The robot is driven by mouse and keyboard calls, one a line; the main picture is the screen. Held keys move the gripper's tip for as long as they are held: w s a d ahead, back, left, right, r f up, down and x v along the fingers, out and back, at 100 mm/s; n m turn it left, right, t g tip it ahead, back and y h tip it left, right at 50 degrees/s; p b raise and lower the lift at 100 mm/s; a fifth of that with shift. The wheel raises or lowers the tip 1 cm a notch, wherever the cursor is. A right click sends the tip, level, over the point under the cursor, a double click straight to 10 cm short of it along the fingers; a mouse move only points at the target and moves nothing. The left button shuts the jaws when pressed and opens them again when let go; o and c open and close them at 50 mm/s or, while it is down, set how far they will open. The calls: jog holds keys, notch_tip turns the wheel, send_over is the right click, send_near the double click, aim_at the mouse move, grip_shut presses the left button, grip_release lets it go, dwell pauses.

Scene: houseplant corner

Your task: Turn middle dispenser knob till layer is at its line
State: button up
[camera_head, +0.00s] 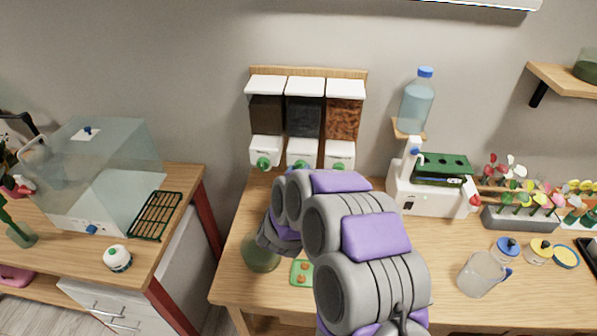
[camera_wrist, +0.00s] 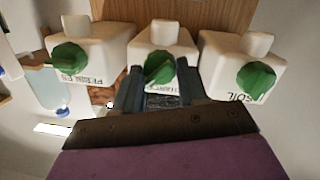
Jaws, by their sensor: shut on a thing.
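Three wall dispensers hang in a row in the head view. The left one (camera_head: 266,115) holds dark brown stuff, the middle one (camera_head: 303,118) black stuff, the right one (camera_head: 343,120) reddish-brown chunks. The middle green knob (camera_wrist: 158,68) sits between the two dark fingers of my gripper (camera_wrist: 158,82) in the wrist view, and the gripper is shut on it. The outer knobs (camera_wrist: 70,56) and (camera_wrist: 256,77) are free. A round glass vessel (camera_head: 261,254) stands on the table, partly behind my arm; its layers and line cannot be made out. My arm hides the space below the middle dispenser.
A white machine (camera_head: 430,199) with a water bottle (camera_head: 416,102) stands right of the dispensers. A flower planter (camera_head: 519,219), a clear jug (camera_head: 481,274) and small jars (camera_head: 507,249) fill the right side. A green card (camera_head: 301,272) lies beside my arm. A clear case (camera_head: 98,170) stands on the left table.

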jog(key=m, duration=0.1)
jog(key=m+b, duration=0.1)
jog(key=m, duration=0.1)
jog(key=m+y, duration=0.1)
jog(key=m, duration=0.1)
jog(key=shift+f+b, duration=0.3)
jog(key=shift+d+m+y+b, duration=0.1)
jog(key=shift+m+y+b, duration=0.3)
jog(key=shift+m+b, duration=0.9)
jog(key=shift+r+m, duration=0.1)
jog(key=shift+m, duration=0.4)
jog(key=o, duration=0.9)
jog(key=shift+o, duration=0.7)
jog(key=shift+r+p, duration=0.1)
jog(key=shift+p, duration=0.2)
